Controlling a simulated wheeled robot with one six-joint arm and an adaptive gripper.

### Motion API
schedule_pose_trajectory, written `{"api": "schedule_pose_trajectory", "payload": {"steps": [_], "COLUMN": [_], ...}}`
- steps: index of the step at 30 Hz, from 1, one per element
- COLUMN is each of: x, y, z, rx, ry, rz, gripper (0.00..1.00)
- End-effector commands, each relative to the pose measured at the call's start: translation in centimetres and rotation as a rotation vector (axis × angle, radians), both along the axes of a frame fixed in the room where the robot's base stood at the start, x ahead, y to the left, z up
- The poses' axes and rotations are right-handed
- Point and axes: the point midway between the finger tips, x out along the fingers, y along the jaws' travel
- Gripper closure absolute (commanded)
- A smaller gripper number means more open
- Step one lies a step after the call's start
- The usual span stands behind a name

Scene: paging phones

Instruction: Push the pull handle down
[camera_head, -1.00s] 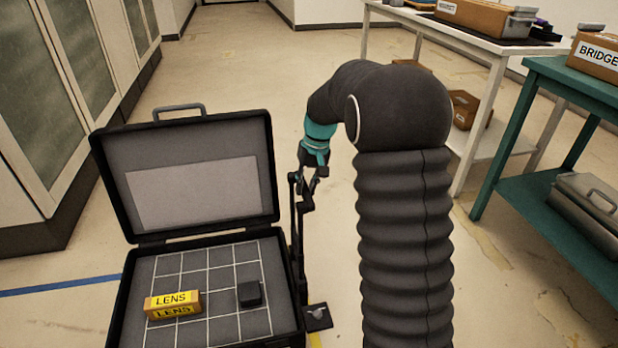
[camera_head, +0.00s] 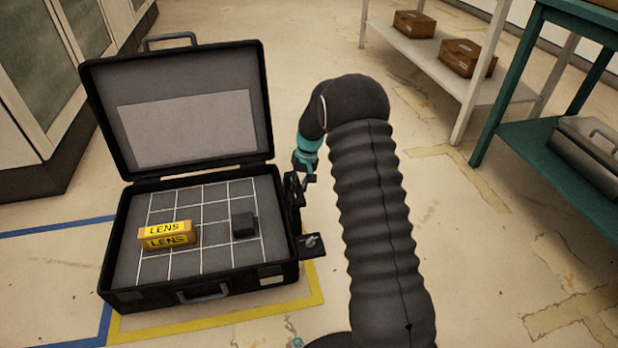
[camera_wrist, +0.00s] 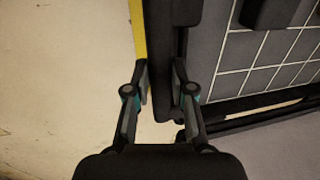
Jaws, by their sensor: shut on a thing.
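A black case (camera_head: 118,272) lies open on the floor, its lid raised at the back. The dark pull handle (camera_head: 293,200) stands low against its right side, partly hidden by my arm. My gripper (camera_head: 304,180) is at the top of this handle, beside the case's right rim. In the wrist view, my gripper (camera_wrist: 159,68) has its fingers on either side of a narrow dark bar (camera_wrist: 164,85), which appears to be the handle's grip. The fingers seem shut on it, though the contact is hard to see.
A yellow LENS box (camera_head: 167,236) and a small black block (camera_head: 243,225) lie on the case's gridded interior. A small bracket (camera_head: 312,244) juts from its right side. A teal table (camera_head: 560,175) and a white shelf (camera_head: 450,75) stand right. Floor between is clear.

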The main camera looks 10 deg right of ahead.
Motion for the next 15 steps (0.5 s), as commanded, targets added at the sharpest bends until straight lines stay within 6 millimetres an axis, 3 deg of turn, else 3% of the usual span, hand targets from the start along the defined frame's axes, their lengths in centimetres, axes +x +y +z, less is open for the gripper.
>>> {"api": "schedule_pose_trajectory", "payload": {"steps": [3,15], "x": [-0.1,-0.1], "y": [-0.2,-1.7], "z": [-0.9,-1.4], "rx": [0.004,0.0], "ry": [0.004,0.005], "rz": [-0.005,-0.024], "gripper": [1.0,1.0]}}
